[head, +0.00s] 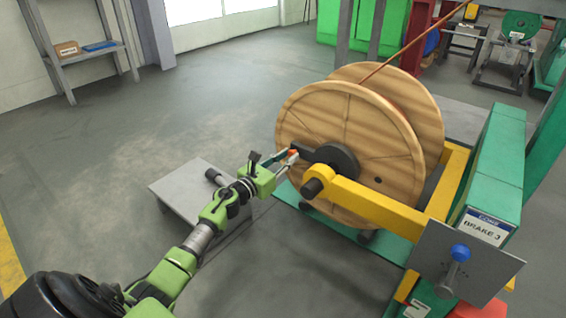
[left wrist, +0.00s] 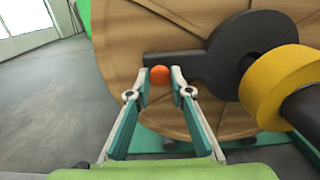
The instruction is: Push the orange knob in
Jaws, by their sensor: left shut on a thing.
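The orange knob (left wrist: 159,75) is a small ball at the end of a dark flat arm (left wrist: 180,64) beside the big wooden reel (left wrist: 125,35). My left gripper (left wrist: 159,77) has its fingertips on both sides of the knob and is shut on it. In the head view the knob (head: 293,152) is a small orange spot at the tips of my left gripper (head: 290,156), at the left of the dark hub (head: 335,160). The knob's far side is hidden. My right gripper is in neither view.
A yellow arm (head: 370,198) with a dark shaft end stands right of the hub. A grey plate with a blue ball handle (head: 460,252) is at the lower right. A low grey cart (head: 180,188) stands behind my left arm.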

